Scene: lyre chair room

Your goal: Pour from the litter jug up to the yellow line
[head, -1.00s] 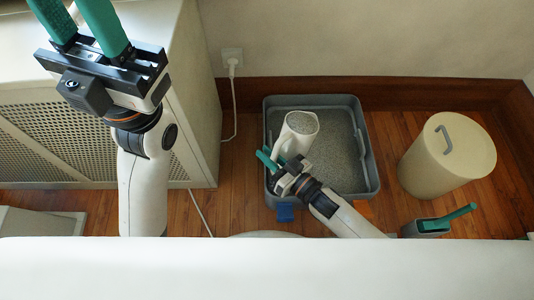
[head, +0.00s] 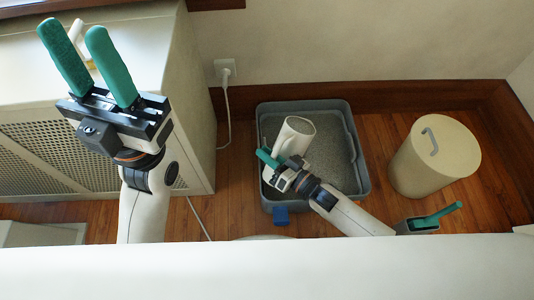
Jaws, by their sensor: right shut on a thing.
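The white litter jug (head: 297,138) is held over the left part of the grey litter tray (head: 361,165), with its open mouth facing up and toward the back right. Its inside looks pale near the mouth, and I cannot make out how much litter is in it. My right gripper (head: 268,158) is shut on the jug at its near left side. Grey litter (head: 338,150) covers the tray floor. I cannot make out a yellow line.
A cream lidded bin (head: 432,160) stands right of the tray. A green-handled scoop sits in a grey holder (head: 418,226) at the front right. A blue tag (head: 281,216) is at the tray's front. The perforated cabinet (head: 190,120) and a plugged cord (head: 227,105) are at the left.

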